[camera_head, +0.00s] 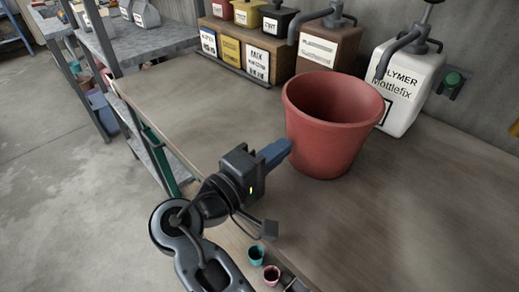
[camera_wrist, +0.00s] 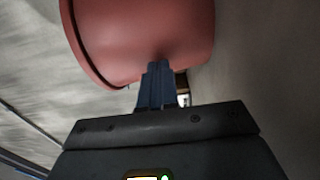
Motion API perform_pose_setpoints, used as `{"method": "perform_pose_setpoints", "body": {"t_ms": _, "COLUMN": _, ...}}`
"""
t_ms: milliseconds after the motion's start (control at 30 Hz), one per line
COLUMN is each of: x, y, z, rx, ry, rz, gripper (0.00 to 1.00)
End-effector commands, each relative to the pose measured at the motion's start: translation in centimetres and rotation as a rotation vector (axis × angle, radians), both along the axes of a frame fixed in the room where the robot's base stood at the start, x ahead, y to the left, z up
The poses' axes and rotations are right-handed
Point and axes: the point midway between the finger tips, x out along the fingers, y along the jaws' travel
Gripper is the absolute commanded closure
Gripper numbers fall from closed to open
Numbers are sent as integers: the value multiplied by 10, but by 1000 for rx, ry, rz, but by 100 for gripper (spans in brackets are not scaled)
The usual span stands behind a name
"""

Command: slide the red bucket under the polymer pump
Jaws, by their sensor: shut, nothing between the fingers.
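The red bucket (camera_head: 325,140) stands upright on the wooden bench, just in front of the white polymer jug (camera_head: 408,92) labelled "POLYMER Mottlefix". The jug has a dark pump (camera_head: 405,42) on top, its spout pointing down near the bucket's right rim; the spout does not look centred over the opening. My gripper (camera_head: 286,148) is shut and empty, its blue fingertips at the bucket's left side. In the wrist view the closed fingers (camera_wrist: 157,70) reach the wall of the bucket (camera_wrist: 150,30); I cannot tell whether they press on it.
A brown box with a pump (camera_head: 328,48) stands behind the bucket. A wooden rack with labelled containers (camera_head: 240,45) is at the back left. Two small cups (camera_head: 256,254) sit near the front edge. The bench right of the bucket (camera_head: 420,210) is clear.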

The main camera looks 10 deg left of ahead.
Motion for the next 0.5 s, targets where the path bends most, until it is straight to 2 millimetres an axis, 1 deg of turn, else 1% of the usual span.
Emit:
{"method": "perform_pose_setpoints", "body": {"t_ms": 100, "x": 0, "y": -3, "z": 0, "rx": 0, "ry": 0, "rz": 0, "gripper": 100}}
{"method": "perform_pose_setpoints", "body": {"t_ms": 367, "x": 0, "y": -3, "z": 0, "rx": -1, "ry": 1, "rz": 0, "gripper": 100}}
{"method": "perform_pose_setpoints", "body": {"t_ms": 433, "x": 1, "y": -7, "z": 0, "rx": -1, "ry": 1, "rz": -1, "gripper": 100}}
{"method": "perform_pose_setpoints", "body": {"t_ms": 500, "x": 2, "y": -18, "z": 1, "rx": -2, "ry": 3, "rz": -4, "gripper": 100}}
